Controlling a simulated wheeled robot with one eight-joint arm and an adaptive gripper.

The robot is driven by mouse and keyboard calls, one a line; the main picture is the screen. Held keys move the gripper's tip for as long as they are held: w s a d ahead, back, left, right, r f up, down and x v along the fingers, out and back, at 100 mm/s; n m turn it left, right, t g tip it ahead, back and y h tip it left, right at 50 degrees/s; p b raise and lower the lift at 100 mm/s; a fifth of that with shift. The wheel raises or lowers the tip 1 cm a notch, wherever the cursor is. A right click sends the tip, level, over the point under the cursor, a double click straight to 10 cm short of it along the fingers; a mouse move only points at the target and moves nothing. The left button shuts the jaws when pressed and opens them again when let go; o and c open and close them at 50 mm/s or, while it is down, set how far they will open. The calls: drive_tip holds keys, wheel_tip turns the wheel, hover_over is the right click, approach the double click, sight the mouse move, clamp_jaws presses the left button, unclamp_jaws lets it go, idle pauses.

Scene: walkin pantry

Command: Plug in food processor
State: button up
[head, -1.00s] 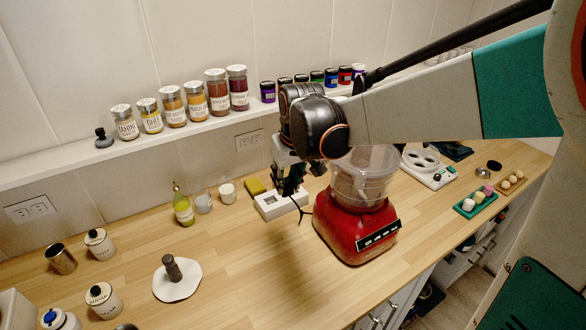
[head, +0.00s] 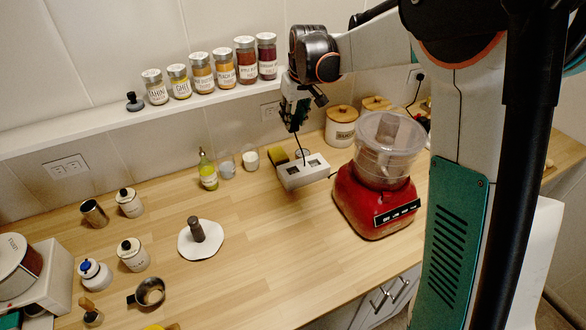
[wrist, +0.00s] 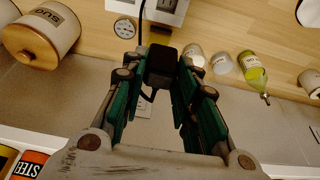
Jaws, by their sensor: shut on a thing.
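My gripper (head: 292,122) is shut on a black plug (wrist: 162,62), held in the air above the back of the counter. A thin black cord (head: 300,143) hangs from the plug towards the white socket box (head: 303,172). In the wrist view the plug sits between the green fingers (wrist: 158,95) and its cord runs up. The red food processor (head: 376,200) with a clear bowl stands on the counter right of the box.
Another wall outlet (head: 66,167) is at the left. A shelf (head: 110,125) holds several spice jars above. The counter's middle front is mostly clear.

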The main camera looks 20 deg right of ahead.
wheel_tip(320, 180, down, 18)
drive_tip(key=b, duration=0.3)
drive_tip(key=shift+f+b, duration=0.1)
drive_tip(key=shift+b, duration=0.2)
drive_tip(key=shift+f, duration=0.1)
drive_tip(key=o, duration=1.1)
drive_tip(key=shift+c, duration=0.2)
drive_tip(key=a+p+v, duration=0.1)
drive_tip(key=p+v, duration=0.2)
drive_tip(key=v, duration=1)
drive_tip(key=s+r+m+t, duration=0.1)
drive_tip(key=s+r, duration=0.4)
drive_tip(key=s, duration=0.3)
drive_tip(key=s+r+t, duration=0.1)
drive_tip(key=s+r, duration=0.4)
drive_tip(key=s, duration=0.2)
drive_tip(key=s+d+f+m+t, duration=0.1)
drive_tip(key=s, duration=1.5)
drive_tip(key=shift+s+t+h, duration=0.15)
drive_tip(key=shift+t+h, duration=0.15)
drive_tip(key=shift+t, duration=0.1)
